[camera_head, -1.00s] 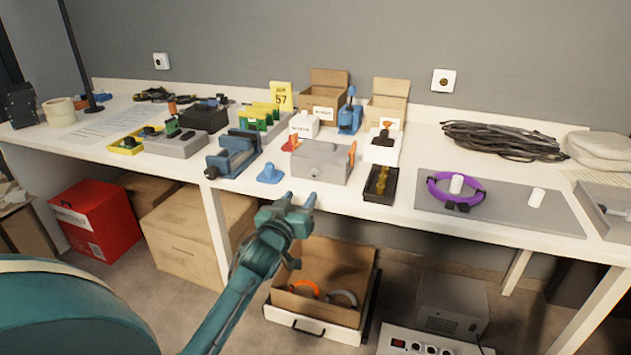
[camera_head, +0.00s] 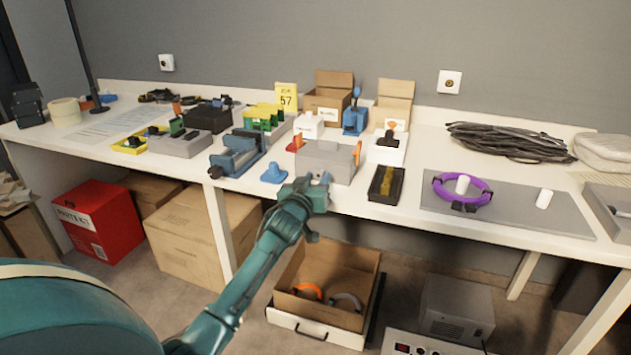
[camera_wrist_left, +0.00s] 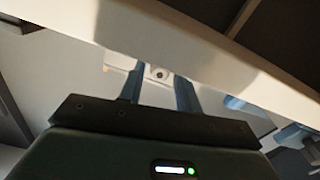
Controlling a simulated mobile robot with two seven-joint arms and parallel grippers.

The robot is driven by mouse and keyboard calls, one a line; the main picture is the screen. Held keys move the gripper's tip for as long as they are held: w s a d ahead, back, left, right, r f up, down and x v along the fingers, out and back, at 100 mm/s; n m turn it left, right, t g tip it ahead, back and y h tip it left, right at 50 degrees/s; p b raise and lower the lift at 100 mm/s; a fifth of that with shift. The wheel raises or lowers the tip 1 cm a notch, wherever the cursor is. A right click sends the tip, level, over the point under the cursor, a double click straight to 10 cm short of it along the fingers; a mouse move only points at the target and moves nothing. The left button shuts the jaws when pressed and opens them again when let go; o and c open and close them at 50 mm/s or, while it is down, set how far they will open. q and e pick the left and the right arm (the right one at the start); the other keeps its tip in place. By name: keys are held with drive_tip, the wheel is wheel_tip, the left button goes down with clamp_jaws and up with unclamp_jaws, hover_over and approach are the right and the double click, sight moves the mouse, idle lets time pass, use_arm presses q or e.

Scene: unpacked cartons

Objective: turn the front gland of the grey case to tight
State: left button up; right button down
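The grey case (camera_head: 327,153) stands near the front edge of the white table in the head view, with orange parts at its sides. My left gripper (camera_head: 317,181) is at its front face and covers the front gland there. In the left wrist view the gland (camera_wrist_left: 158,73) is a small pale round fitting with a dark centre. It shows between the tips of my two left fingers (camera_wrist_left: 159,88), which are apart with a gap at each side of it. I cannot tell how tight the gland is. My right gripper is in neither view.
A blue knobbed piece (camera_head: 274,173) and a blue vise (camera_head: 237,155) stand left of the case. A black tray (camera_head: 386,186) is close on its right. The white table edge (camera_wrist_left: 200,45) crosses the wrist view. An open carton (camera_head: 327,283) is below.

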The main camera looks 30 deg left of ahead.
use_arm(q)
clamp_jaws()
